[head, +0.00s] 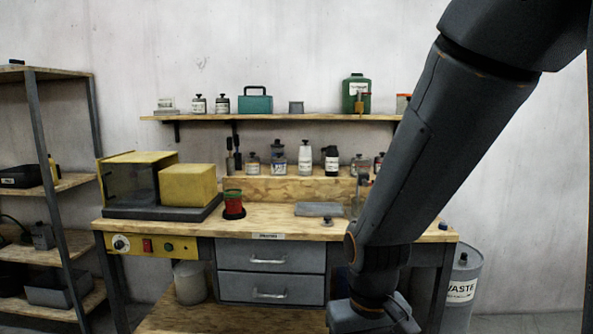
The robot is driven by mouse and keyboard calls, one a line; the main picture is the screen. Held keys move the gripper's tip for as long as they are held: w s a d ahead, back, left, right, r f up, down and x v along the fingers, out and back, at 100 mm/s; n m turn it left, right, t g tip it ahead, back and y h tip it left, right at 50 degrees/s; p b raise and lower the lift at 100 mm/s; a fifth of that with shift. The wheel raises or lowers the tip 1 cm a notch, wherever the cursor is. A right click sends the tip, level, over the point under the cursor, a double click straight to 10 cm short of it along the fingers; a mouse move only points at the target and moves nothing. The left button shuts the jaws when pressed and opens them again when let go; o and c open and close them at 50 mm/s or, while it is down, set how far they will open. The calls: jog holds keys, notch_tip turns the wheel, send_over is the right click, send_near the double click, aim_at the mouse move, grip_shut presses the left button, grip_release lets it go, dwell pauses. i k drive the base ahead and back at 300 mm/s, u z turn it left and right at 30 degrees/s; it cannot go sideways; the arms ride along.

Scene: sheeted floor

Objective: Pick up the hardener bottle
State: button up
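Several small bottles with labels are in the head view, but the labels are too small to read, so I cannot tell which is the hardener bottle. On the raised bench shelf stand a squat dark-capped bottle (253,163), a jar with a bluish label (278,161), a tall white bottle (305,159) and a black-and-white bottle (331,161). More bottles (360,166) stand right of these, partly behind my arm. Two dark-capped bottles (199,104) (222,104) stand on the wall shelf. My arm hangs down in front of the bench's right side; its fingers are out of view below.
A rack (67,183) stands left. A waste drum (462,289) stands right. The bench's middle front is mostly clear.

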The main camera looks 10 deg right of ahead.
aim_at(332, 154)
jog(key=u, duration=0.3)
jog(key=k, duration=0.7)
jog(key=z, duration=0.75)
jog(key=i, duration=1.85)
jog(key=u, duration=0.85)
